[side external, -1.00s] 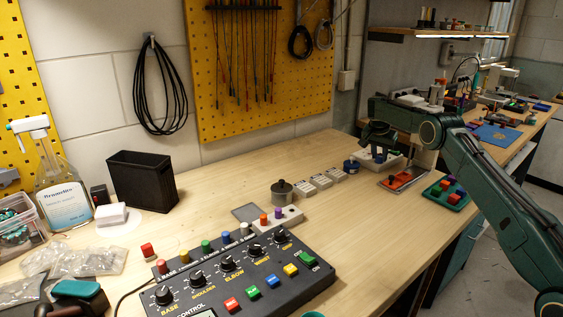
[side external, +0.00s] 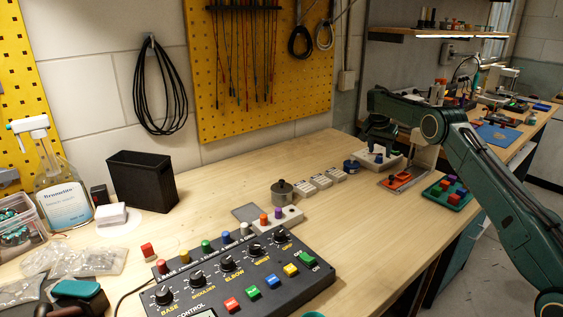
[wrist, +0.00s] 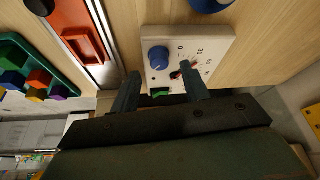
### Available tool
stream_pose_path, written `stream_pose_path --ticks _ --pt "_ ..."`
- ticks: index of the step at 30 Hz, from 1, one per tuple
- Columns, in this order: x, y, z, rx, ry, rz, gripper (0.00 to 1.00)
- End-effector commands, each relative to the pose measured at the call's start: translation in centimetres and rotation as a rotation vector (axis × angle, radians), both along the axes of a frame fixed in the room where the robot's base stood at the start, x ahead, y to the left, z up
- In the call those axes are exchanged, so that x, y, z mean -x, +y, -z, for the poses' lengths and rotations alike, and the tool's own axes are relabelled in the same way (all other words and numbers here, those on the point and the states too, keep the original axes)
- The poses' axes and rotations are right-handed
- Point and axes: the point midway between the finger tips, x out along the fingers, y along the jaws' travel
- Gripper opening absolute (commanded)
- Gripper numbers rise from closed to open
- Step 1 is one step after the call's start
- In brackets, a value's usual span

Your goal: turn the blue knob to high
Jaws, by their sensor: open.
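The blue knob (wrist: 158,57) stands on a white box (wrist: 217,38), which also shows in the side external view (side external: 394,161). A printed scale with numbers lies beside the knob in the wrist view, with a small dark and red part near it. My gripper (wrist: 159,69) is open, its two fingers apart with the knob between and just beyond their tips in the picture. I see no contact. In the side external view my gripper (side external: 379,149) hangs over the box and hides part of it. The knob's pointer setting is too small to read.
A green switch (wrist: 160,92) is on the box's near edge. An orange-red fixture (side external: 402,180) and a green tray of coloured blocks (side external: 447,194) stand close by. A blue round object (side external: 351,166) is left of the box.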

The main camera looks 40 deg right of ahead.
Motion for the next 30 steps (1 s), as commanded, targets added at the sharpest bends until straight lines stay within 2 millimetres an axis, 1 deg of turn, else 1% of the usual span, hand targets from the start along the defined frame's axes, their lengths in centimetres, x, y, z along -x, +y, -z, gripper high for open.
stream_pose_path --ticks 1,6,12,16,26,30 --pt "0.0 0.3 -0.8 0.002 -0.002 -0.001 0.46" --pt "0.2 1.1 -2.8 0.001 -0.003 -0.002 0.46" --pt "0.4 1.7 -4.3 0.001 -0.001 0.0 0.46" --pt "0.4 1.9 -4.7 0.0 -0.001 -0.001 0.46" --pt "0.4 1.9 -4.7 0.0 -0.001 -0.004 0.46" --pt "0.5 2.4 -5.4 0.001 0.0 -0.018 0.46"
